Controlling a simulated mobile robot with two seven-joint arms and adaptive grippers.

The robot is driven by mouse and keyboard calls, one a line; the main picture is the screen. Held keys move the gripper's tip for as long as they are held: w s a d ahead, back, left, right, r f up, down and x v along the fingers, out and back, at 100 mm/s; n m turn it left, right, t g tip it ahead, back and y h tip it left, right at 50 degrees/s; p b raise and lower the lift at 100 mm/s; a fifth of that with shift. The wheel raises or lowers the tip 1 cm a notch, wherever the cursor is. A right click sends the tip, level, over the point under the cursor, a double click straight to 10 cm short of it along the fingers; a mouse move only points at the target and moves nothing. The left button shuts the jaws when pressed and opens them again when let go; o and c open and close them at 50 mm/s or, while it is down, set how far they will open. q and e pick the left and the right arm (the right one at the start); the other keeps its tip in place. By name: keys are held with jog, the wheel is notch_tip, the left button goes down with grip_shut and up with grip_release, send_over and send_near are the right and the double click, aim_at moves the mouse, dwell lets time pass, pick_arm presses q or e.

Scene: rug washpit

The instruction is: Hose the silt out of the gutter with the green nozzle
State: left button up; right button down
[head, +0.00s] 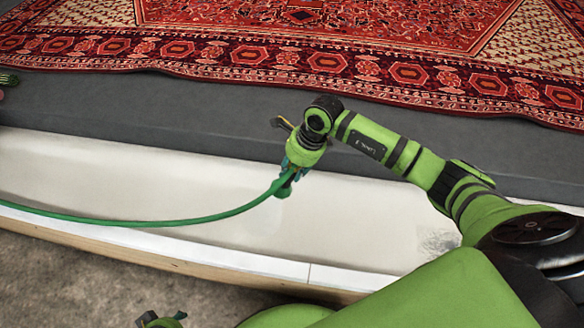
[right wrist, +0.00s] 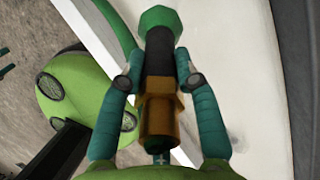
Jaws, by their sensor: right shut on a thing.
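My right gripper (head: 297,164) is over the white gutter (head: 110,175) in the head view. In the right wrist view its two teal fingers (right wrist: 158,75) are shut on the nozzle (right wrist: 157,58), which has a green end, a black middle and a brass part. The green hose (head: 150,222) runs from the gripper leftward along the gutter. A grey mottled patch (head: 437,241) lies in the gutter near my right arm; I cannot tell if it is silt or water. Part of my left gripper (head: 160,320) shows at the bottom edge; its jaws are mostly cut off.
A red patterned rug (head: 300,60) lies on the dark grey floor (head: 150,105) behind the gutter. A wood-faced rim (head: 200,268) edges the near side, with rough grey ground (head: 60,280) before it.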

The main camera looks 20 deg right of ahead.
pick_arm(q)
jog(key=shift+s+f+p, duration=0.25)
jog(key=shift+f+p, duration=0.05)
jog(key=shift+f, duration=0.5)
jog(key=shift+s+f+p, duration=0.2)
jog(key=shift+f+p, duration=0.15)
jog(key=shift+f, duration=0.5)
jog(key=shift+s+f+p, duration=0.25)
jog(key=shift+f+p, duration=0.05)
jog(key=shift+f, duration=0.5)
pick_arm(e)
jog(key=shift+r, duration=1.4)
pick_arm(q)
jog(key=shift+a, duration=0.1)
